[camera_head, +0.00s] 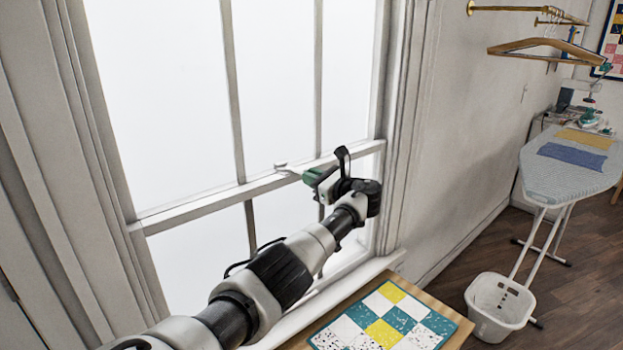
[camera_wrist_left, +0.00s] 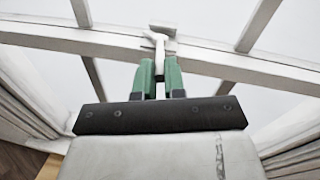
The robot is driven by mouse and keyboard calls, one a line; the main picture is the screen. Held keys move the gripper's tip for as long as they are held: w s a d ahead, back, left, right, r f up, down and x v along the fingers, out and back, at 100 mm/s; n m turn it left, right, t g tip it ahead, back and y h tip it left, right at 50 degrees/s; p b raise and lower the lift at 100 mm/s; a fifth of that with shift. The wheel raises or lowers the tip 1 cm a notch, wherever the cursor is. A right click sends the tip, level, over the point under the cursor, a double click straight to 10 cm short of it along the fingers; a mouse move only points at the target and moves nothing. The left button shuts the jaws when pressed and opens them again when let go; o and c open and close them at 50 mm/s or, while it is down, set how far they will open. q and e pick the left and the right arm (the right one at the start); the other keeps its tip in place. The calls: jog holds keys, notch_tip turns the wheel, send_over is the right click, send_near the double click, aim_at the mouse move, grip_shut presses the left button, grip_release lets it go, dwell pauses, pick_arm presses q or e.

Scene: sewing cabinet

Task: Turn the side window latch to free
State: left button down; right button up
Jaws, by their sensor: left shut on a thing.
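The side window (camera_head: 245,190) is a tall white sash window with a horizontal meeting rail across its middle. A small white latch (camera_head: 281,166) sits on that rail. My left gripper (camera_head: 313,176), with green fingers, reaches the rail from the right. In the left wrist view the latch's white lever (camera_wrist_left: 159,50) runs down between the two green fingers (camera_wrist_left: 159,78), which are shut on it. The latch base lies on the rail beyond the fingertips. My right gripper is not in view.
A patchwork mat (camera_head: 384,318) lies on a wooden table (camera_head: 455,319) below the window sill. A white basket (camera_head: 500,306) and an ironing board (camera_head: 570,170) stand at the right. Wooden hangers (camera_head: 545,48) hang from a brass wall rail. The floor (camera_head: 580,290) there is partly clear.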

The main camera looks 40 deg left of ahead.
pick_arm(q)
jog(key=c, duration=1.2)
grip_release()
jog(key=d, duration=1)
jog(key=shift+s+d+b, duration=0.3)
jog(key=shift+s+d, duration=0.1)
jog(key=shift+c, duration=0.4)
